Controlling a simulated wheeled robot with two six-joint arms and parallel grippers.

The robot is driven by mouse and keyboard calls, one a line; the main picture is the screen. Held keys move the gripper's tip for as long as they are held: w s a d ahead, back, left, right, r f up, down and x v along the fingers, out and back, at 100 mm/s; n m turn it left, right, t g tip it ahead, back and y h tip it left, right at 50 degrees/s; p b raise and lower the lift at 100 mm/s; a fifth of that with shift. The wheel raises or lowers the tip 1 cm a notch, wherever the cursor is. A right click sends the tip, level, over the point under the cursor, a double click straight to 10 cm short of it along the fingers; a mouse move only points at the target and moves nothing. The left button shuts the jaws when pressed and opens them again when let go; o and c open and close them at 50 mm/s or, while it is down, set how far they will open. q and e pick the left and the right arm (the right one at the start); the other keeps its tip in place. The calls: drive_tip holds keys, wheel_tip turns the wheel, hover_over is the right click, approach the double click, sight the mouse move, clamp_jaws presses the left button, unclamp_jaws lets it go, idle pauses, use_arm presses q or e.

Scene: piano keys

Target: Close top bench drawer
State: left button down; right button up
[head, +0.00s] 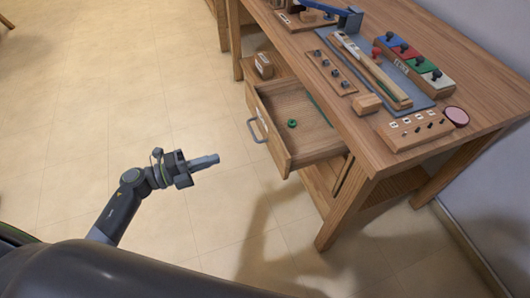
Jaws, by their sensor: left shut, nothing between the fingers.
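The top bench drawer (268,134) stands pulled out from the wooden workbench (374,150), toward the left of the picture. It has a grey bar handle (257,130) on its front. A small green ring-like object (292,123) and a thin green strip lie inside it. My left gripper (214,159) is shut and empty, in front of and to the left of the drawer front, with a visible gap between them. It points right, toward the drawer. My right gripper is not in view.
On the bench top are a long wooden piece with a white part (370,70), colored blocks with black knobs (414,58), a pegged board (412,129), a wooden block (366,104) and a pink round item (456,116). The tiled floor left of the bench is clear.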

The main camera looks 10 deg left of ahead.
use_arm(q)
drive_tip(key=p, duration=0.1)
approach(271, 143)
drive_tip(key=x, duration=0.5)
drive_tip(key=shift+w+d+f, duration=0.1)
drive_tip(key=shift+w, duration=0.2)
drive_tip(key=shift+w+d, duration=0.4)
drive_tip(key=shift+d, duration=0.15)
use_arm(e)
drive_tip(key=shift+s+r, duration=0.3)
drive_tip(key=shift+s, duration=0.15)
